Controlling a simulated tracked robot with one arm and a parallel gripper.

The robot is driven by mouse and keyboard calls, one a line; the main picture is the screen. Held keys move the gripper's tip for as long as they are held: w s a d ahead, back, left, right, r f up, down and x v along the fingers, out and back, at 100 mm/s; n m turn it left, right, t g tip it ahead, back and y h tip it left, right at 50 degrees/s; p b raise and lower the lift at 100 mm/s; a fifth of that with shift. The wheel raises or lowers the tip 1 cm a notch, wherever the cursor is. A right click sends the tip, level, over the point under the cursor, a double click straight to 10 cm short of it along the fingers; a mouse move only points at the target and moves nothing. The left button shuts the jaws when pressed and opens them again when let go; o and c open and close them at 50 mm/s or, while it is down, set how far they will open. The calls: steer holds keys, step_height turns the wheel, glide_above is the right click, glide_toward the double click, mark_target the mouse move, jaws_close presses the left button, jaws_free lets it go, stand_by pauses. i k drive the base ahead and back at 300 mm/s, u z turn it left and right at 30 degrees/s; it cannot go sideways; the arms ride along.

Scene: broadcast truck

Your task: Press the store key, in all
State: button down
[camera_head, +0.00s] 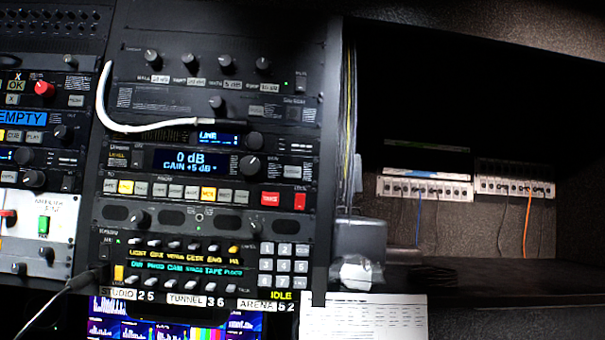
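No key label that I can read clearly says "store", so I cannot tell which key it is. My gripper is not visible.
A white cable (110,122) loops across the rack's upper left. A screen (150,318) and a printed sheet (362,316) sit at the bottom. A dark recess with patch strips (425,189) opens at right.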

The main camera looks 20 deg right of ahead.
mark_target(290, 171)
steer(key=i, duration=0.9)
steer(key=u, duration=0.05)
